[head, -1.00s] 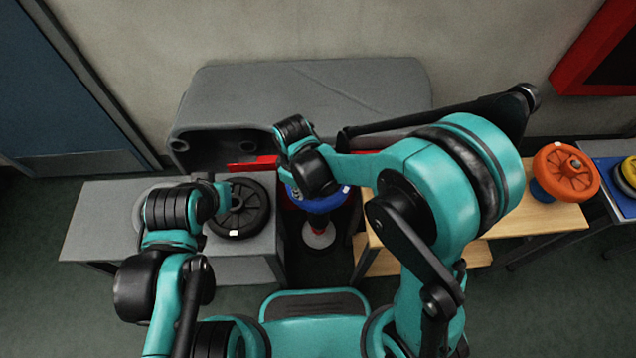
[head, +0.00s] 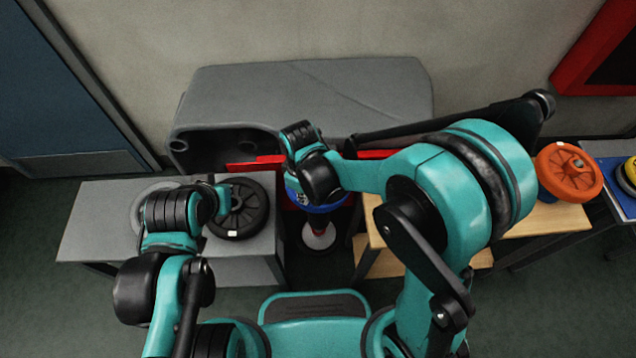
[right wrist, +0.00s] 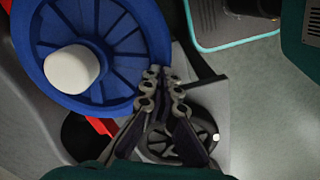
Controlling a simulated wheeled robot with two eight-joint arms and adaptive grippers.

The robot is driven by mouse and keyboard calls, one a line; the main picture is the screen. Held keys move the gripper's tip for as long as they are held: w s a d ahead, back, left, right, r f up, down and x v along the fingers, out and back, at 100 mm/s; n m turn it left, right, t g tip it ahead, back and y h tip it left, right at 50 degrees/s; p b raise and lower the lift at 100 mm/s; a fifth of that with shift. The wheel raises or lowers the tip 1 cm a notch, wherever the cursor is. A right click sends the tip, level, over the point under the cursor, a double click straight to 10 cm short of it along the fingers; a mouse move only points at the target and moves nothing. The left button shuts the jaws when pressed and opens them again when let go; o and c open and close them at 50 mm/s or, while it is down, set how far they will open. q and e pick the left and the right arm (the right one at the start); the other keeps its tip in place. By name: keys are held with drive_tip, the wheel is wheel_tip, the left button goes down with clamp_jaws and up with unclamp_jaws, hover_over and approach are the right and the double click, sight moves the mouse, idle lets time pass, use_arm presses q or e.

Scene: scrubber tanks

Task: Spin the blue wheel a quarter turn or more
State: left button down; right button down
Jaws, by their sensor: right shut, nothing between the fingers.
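The blue wheel (head: 325,207) is low in the middle of the head view, mostly hidden under my right wrist. In the right wrist view the wheel (right wrist: 120,42) fills the upper left, with radial ribs and a white knob (right wrist: 72,69) on its face. My right gripper (right wrist: 164,80) is shut and empty, its fingertips close to the wheel's lower right rim. I cannot tell whether they touch it. My left arm reaches in from the left in the head view, but its fingers are hidden.
A black wheel (head: 240,208) lies on the grey bench (head: 100,215) at the left. A large grey tank (head: 310,95) stands behind.

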drive_tip(key=shift+s+d, duration=0.2)
drive_tip(key=shift+d, duration=0.05)
drive_tip(key=shift+s+d, duration=0.2)
drive_tip(key=shift+d, duration=0.35)
drive_tip(key=shift+s+d, duration=0.15)
drive_tip(key=shift+d, duration=0.35)
drive_tip(key=shift+d, duration=1.1)
